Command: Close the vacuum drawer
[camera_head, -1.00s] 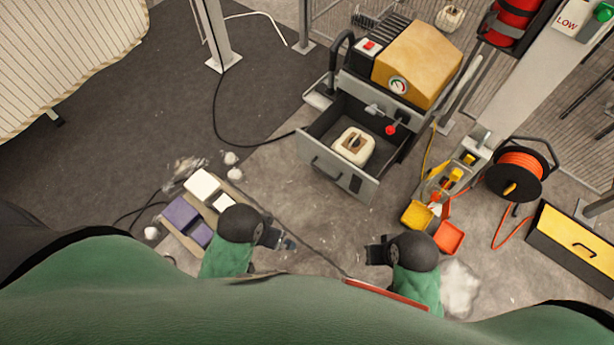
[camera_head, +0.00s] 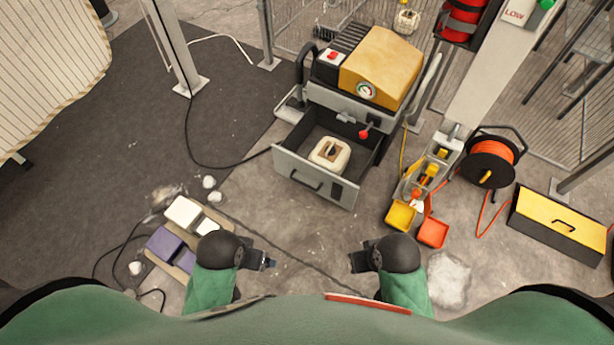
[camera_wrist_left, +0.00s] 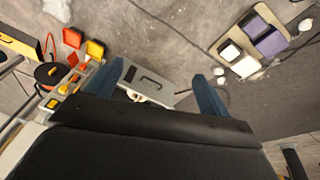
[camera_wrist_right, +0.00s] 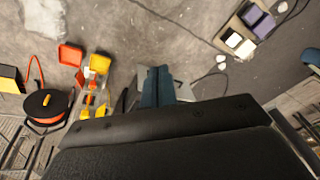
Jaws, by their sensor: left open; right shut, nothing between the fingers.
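The vacuum drawer (camera_head: 316,187) is pulled out of the grey machine with the yellow housing (camera_head: 382,68). Its grey front has a dark handle (camera_head: 306,182), and a cream block-like item (camera_head: 330,154) with a dark centre lies inside. In the left wrist view the drawer front (camera_wrist_left: 150,80) shows between the fingers. My left gripper (camera_head: 270,262) is open and empty, in front of the drawer and to its lower left. My right gripper (camera_head: 354,262) is shut and empty, below the drawer to its right. Neither touches the drawer. In the right wrist view the shut fingers (camera_wrist_right: 158,85) partly hide it.
Yellow (camera_head: 401,215) and orange (camera_head: 433,232) trays stand right of the drawer, with an orange cable reel (camera_head: 490,160) and a yellow-topped toolbox (camera_head: 556,222) beyond. White and purple boxes (camera_head: 170,243) lie at lower left. A black cable curves left of the machine. Floor before the drawer is clear.

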